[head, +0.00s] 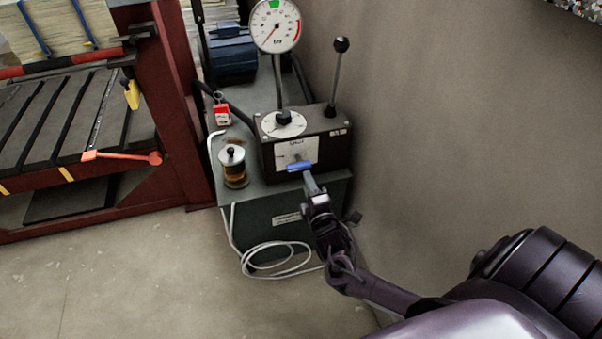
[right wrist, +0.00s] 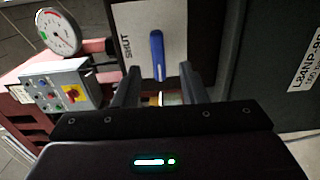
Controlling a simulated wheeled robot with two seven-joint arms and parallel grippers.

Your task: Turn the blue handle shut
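The blue handle (head: 299,166) sits on the white front panel (head: 283,154) of a dark box (head: 333,150). It lies nearly level in the head view. In the right wrist view the blue handle (right wrist: 157,52) stands nearly upright on the panel, with the word SHUT (right wrist: 128,46) to its left. My right gripper (head: 308,180) is just in front of the handle. In the right wrist view its fingers (right wrist: 160,76) are apart, and the handle's lower end appears between their tips. I cannot tell if they touch it. My left gripper is not in view.
A round pressure gauge (head: 276,25) and a black-knobbed lever (head: 338,65) rise from the box. A white cable (head: 270,258) lies coiled in front. The wall (head: 450,110) is close on the right.

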